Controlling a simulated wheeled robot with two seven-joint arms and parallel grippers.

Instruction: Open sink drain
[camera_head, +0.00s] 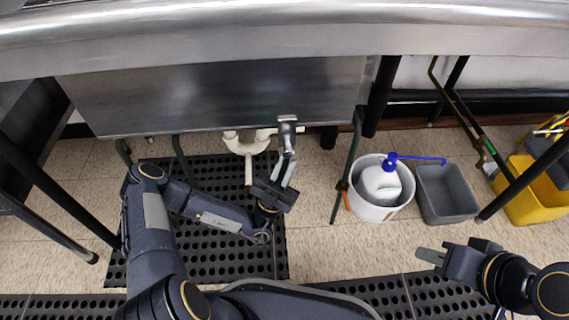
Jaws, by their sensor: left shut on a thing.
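The metal drain lever (287,126) hangs at the front lower edge of the steel sink (220,92), right of the white drain pipes (245,146). My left gripper (284,168) is below the sink edge, its fingers shut on the lower end of the lever. The fingers partly hide that end. My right gripper (428,255) is at the lower right, away from the lever and over the floor. Its finger spacing is not clear from this angle.
A white bucket (374,209) with a white, blue-topped pump bottle (381,184) stands on the floor to the right. Beside it are a grey bin (447,194) and a yellow mop bucket (521,207). Dark table legs (381,98) stand nearby. Black perforated mats (219,262) cover part of the floor.

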